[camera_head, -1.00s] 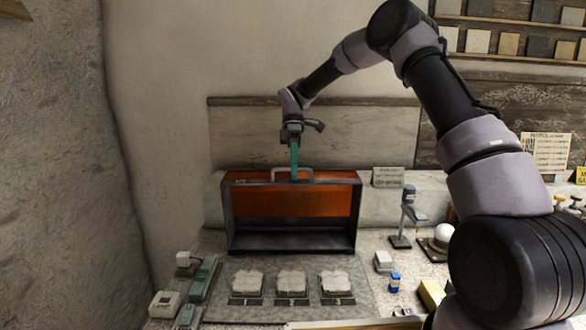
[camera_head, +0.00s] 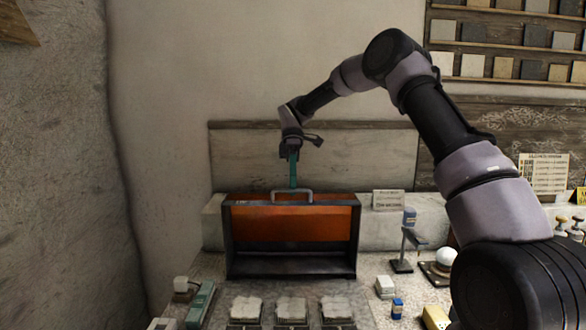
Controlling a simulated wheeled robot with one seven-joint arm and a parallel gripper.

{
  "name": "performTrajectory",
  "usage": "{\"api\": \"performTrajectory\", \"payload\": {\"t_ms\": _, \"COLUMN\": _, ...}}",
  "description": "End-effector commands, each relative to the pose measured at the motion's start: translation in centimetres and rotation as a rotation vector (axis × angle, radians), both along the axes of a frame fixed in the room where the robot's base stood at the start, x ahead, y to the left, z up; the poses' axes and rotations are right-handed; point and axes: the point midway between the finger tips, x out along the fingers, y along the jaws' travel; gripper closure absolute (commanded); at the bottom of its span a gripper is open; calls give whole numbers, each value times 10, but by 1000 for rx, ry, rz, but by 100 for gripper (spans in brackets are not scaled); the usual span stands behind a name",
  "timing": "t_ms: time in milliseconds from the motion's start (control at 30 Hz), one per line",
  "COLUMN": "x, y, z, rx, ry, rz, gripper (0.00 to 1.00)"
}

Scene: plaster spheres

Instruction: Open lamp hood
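The lamp hood (camera_head: 291,225) is a dark metal box with an orange panel, standing at the back of the worktop. A grey bar handle (camera_head: 292,193) sits on its top edge. My gripper (camera_head: 293,183) points straight down at the handle, with its teal fingers at or just behind the bar. From this side the fingers look like one narrow strip, so I cannot tell whether they are open or closed on the handle. The hood's front shows a dark lower opening (camera_head: 290,265).
Several pale plaster pieces (camera_head: 291,308) lie in a row before the hood. A small stand (camera_head: 404,250), a white sphere on a base (camera_head: 445,257) and a blue bottle (camera_head: 397,308) are to the right. A green device (camera_head: 200,304) is at left. A rock wall rises at far left.

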Motion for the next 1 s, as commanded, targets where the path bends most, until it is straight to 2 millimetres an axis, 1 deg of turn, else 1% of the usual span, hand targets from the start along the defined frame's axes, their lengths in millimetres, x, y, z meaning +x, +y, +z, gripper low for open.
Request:
{"api": "performTrajectory", "payload": {"t_ms": 33, "x": 8, "y": 1, "z": 11, "rx": 3, "ry": -5, "rz": -4, "gripper": 55}}
{"api": "performTrajectory", "payload": {"t_ms": 100, "x": 17, "y": 1, "z": 24, "rx": 4, "ry": -6, "rz": -4, "gripper": 55}}
{"api": "performTrajectory", "payload": {"t_ms": 200, "x": 29, "y": 0, "z": 39, "rx": 3, "ry": -6, "rz": -2, "gripper": 55}}
{"api": "performTrajectory", "payload": {"t_ms": 333, "x": 40, "y": -1, "z": 53, "rx": 2, "ry": -3, "rz": -1, "gripper": 55}}
{"api": "performTrajectory", "payload": {"t_ms": 500, "x": 47, "y": -1, "z": 63, "rx": 2, "ry": -3, "rz": 0, "gripper": 55}}
{"api": "performTrajectory", "payload": {"t_ms": 800, "x": 48, "y": -1, "z": 65, "rx": 3, "ry": -2, "rz": -1, "gripper": 55}}
{"api": "performTrajectory", "payload": {"t_ms": 833, "x": 48, "y": -1, "z": 65, "rx": 3, "ry": -2, "rz": -1, "gripper": 59}}
{"api": "performTrajectory", "payload": {"t_ms": 867, "x": 48, "y": -1, "z": 65, "rx": 2, "ry": -3, "rz": -1, "gripper": 71}}
{"api": "performTrajectory", "payload": {"t_ms": 900, "x": 48, "y": -2, "z": 66, "rx": -1, "ry": -5, "rz": -2, "gripper": 86}}
{"api": "performTrajectory", "payload": {"t_ms": 933, "x": 47, "y": -3, "z": 68, "rx": -4, "ry": -9, "rz": -5, "gripper": 97}}
{"api": "performTrajectory", "payload": {"t_ms": 967, "x": 46, "y": -4, "z": 70, "rx": -9, "ry": -15, "rz": -8, "gripper": 100}}
{"api": "performTrajectory", "payload": {"t_ms": 1000, "x": 44, "y": -7, "z": 75, "rx": -21, "ry": -28, "rz": -16, "gripper": 100}}
